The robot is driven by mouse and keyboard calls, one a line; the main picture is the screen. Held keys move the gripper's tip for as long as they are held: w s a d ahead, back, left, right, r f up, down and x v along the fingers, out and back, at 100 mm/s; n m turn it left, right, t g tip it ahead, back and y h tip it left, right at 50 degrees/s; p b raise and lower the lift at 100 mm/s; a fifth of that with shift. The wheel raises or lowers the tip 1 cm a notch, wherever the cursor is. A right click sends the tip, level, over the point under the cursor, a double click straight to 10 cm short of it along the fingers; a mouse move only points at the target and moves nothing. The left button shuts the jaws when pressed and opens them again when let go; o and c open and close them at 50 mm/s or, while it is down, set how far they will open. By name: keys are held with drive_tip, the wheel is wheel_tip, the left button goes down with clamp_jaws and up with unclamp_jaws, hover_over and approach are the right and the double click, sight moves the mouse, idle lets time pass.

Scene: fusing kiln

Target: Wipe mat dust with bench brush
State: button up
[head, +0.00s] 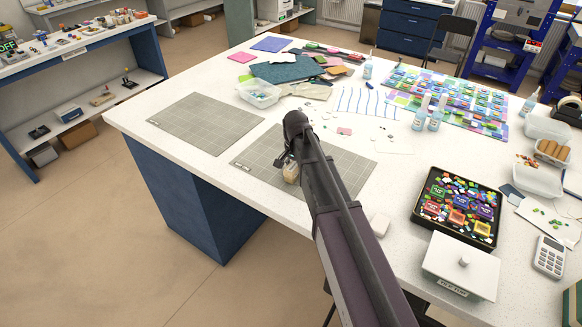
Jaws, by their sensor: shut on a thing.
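Two grey gridded mats lie on the white worktable. One mat (205,124) is at the left and bare. The other mat (257,152) is nearer the middle, and my arm crosses over it and hides part of it. My gripper (287,162) is over this middle mat, shut on the bench brush (291,175). Only a small tan part of the brush shows below the fingers. I cannot tell whether the brush touches the mat. I cannot make out dust on the mat at this size.
A black tray of coloured pieces (417,214) and a white lidded box (460,267) stand at the right front. Small bottles (420,118) stand behind the middle mat. A clear tub (258,97) sits behind the mats. The table's front-left edge (185,171) is clear.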

drive_tip(key=shift+s+d, duration=0.3)
drive_tip(key=shift+d, duration=0.15)
drive_tip(key=shift+s+d+f, duration=0.1)
drive_tip(key=shift+s+d, duration=1.05)
drive_tip(key=shift+d, duration=0.3)
drive_tip(key=shift+s+d, duration=0.15)
drive_tip(key=shift+s+d, duration=0.45)
drive_tip(key=shift+d, duration=0.2)
drive_tip(key=shift+s+d, duration=0.45)
drive_tip(key=shift+d, duration=0.2)
drive_tip(key=shift+d, duration=0.1)
drive_tip(key=shift+s+d, duration=1.1)
drive_tip(key=shift+d, duration=0.25)
drive_tip(key=shift+w+d, duration=0.1)
